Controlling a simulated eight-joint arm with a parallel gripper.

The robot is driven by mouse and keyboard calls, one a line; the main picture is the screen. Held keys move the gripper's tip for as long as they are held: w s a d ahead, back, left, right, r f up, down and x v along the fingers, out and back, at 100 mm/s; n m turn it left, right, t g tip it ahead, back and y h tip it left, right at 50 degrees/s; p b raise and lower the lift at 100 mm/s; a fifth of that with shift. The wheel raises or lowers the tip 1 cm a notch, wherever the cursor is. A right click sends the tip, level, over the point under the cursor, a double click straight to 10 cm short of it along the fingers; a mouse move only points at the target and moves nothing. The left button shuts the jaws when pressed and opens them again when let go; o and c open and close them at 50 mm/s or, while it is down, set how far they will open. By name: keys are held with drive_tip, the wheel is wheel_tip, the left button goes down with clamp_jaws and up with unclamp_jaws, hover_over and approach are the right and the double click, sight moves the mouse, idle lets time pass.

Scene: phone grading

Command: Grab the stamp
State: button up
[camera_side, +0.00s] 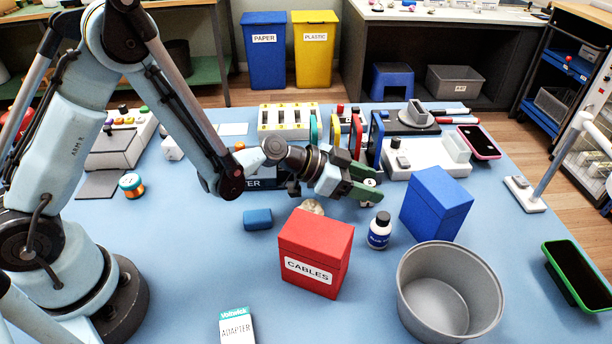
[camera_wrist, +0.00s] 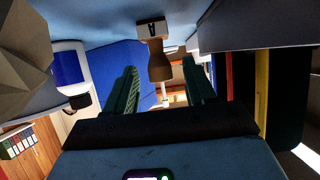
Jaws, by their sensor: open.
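The stamp (camera_wrist: 158,62) shows in the wrist view, with a brown handle and a pale block with a dark mark at its base. It stands on the blue table, its handle pointing towards my gripper (camera_wrist: 162,84). The two green fingers are open on either side of the handle, with gaps showing on both sides. In the side view my gripper (camera_side: 370,181) is low over the middle of the table, between the red box and the coloured upright frames. There the stamp is mostly hidden by the fingers, and I cannot make it out clearly.
A blue-labelled bottle (camera_side: 379,231) and a blue box (camera_side: 436,204) stand close by on the right. A red CABLES box (camera_side: 315,253) and a grey bin (camera_side: 405,300) are in front. Coloured upright frames (camera_side: 357,135) stand just behind. The table's front left is fairly clear.

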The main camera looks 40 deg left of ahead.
drive_tip(key=shift+x, duration=1.45)
drive_tip(key=shift+r, duration=0.1)
drive_tip(key=shift+c, duration=0.3)
drive_tip(key=c, duration=1)
drive_tip(key=shift+o, duration=0.2)
drive_tip(key=shift+r, duration=0.1)
